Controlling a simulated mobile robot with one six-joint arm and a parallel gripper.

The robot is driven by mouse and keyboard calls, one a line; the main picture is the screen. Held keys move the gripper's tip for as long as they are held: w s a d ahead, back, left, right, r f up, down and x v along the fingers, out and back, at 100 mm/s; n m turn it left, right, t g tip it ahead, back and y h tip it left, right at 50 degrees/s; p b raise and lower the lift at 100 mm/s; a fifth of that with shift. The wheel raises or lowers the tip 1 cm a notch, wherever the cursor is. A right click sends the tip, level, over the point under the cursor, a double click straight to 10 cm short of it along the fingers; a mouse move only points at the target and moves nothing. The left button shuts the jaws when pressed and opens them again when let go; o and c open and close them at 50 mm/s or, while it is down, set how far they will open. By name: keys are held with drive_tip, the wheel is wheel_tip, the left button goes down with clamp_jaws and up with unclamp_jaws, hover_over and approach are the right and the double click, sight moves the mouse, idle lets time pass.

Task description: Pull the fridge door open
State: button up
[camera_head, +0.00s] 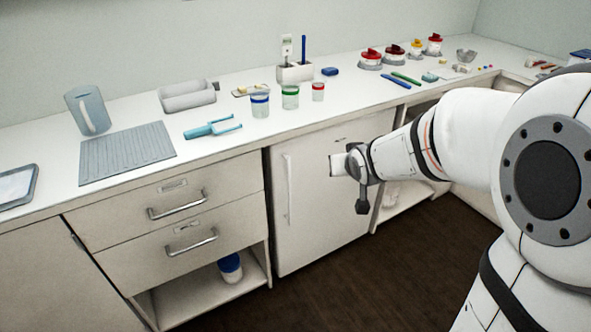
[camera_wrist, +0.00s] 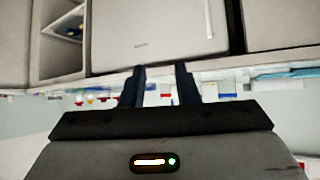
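The fridge is a cream-white cabinet under the counter, and its door (camera_head: 319,225) looks shut. Its long vertical white handle (camera_head: 289,188) is on the door's left side. In the wrist view, which is upside down, the door (camera_wrist: 150,22) fills the upper middle and the handle (camera_wrist: 208,18) is at upper right. My gripper (camera_wrist: 160,68) has its two dark fingers apart with nothing between them. In the head view my gripper is in front of the door's right part, to the right of the handle and apart from it. My arm hides part of the door's right side.
Two drawers with metal handles (camera_head: 178,205) are left of the fridge, above an open shelf with a blue-lidded jar (camera_head: 230,267). The white counter (camera_head: 330,110) holds cups, jars and tools. An open shelf (camera_head: 405,203) is to the right. The dark floor (camera_head: 385,270) in front is clear.

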drive_tip(key=w+a+f+n+t+y+b, duration=0.15)
drive_tip(key=w+a+f+b, duration=0.35)
drive_tip(key=f, duration=0.5)
drive_tip(key=w+a+f+t+y+b, duration=0.2)
drive_tip(key=w+a+f+t+b, duration=0.15)
drive_tip(key=f+b, duration=0.45)
drive_tip(key=w+a+f+n+t+y+b, duration=0.15)
drive_tip(key=w+a+f+b, duration=0.4)
drive_tip(key=f, duration=0.55)
drive_tip(key=b+x, duration=0.1)
drive_tip(key=x, duration=0.6)
drive_tip(key=shift+w+d+m, duration=0.3)
drive_tip(key=shift+c, duration=0.3)
clamp_jaws()
drive_tip(key=shift+d, duration=0.15)
